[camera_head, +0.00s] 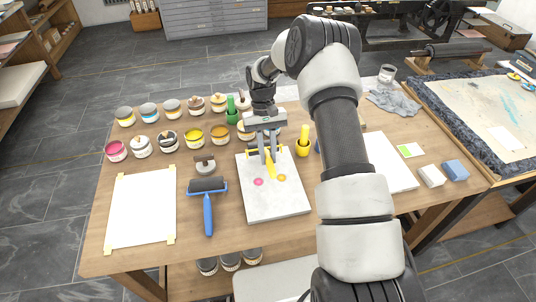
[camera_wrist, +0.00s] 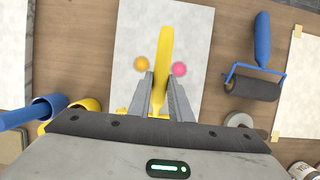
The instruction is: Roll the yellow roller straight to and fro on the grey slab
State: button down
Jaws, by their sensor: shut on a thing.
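The yellow roller shows mainly as its yellow handle (camera_head: 271,171), which also shows in the wrist view (camera_wrist: 165,45). My gripper (camera_head: 268,158) is shut on the handle, with one finger on each side of it in the wrist view (camera_wrist: 161,85). Part of the roller's yellow frame shows beside the fingers in the head view; its drum is mostly hidden. The roller is over the far part of the pale grey slab (camera_head: 275,205), its handle pointing toward the near edge. I cannot tell whether the drum touches. A pink spot (camera_head: 258,182) and an orange spot (camera_head: 281,178) lie on the slab.
A blue-handled roller (camera_head: 208,210) lies left of the slab, beside a taped white sheet (camera_head: 142,210). Several ink tins (camera_head: 193,136) stand behind. A yellow cup (camera_head: 303,146) and a green one (camera_head: 231,115) stand near my gripper. My arm hides part of the table's right.

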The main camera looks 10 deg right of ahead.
aim_at(272, 170)
jog(key=shift+f+b, duration=0.45)
jog(key=shift+f, duration=0.15)
jog(key=shift+s+a+p, duration=0.1)
jog(key=shift+s+p, duration=0.7)
jog(key=shift+s, duration=2.7)
jog(key=shift+s+p, duration=0.5)
jog(key=shift+s, duration=5.8)
jog(key=s, duration=0.4)
jog(key=shift+f, duration=0.1)
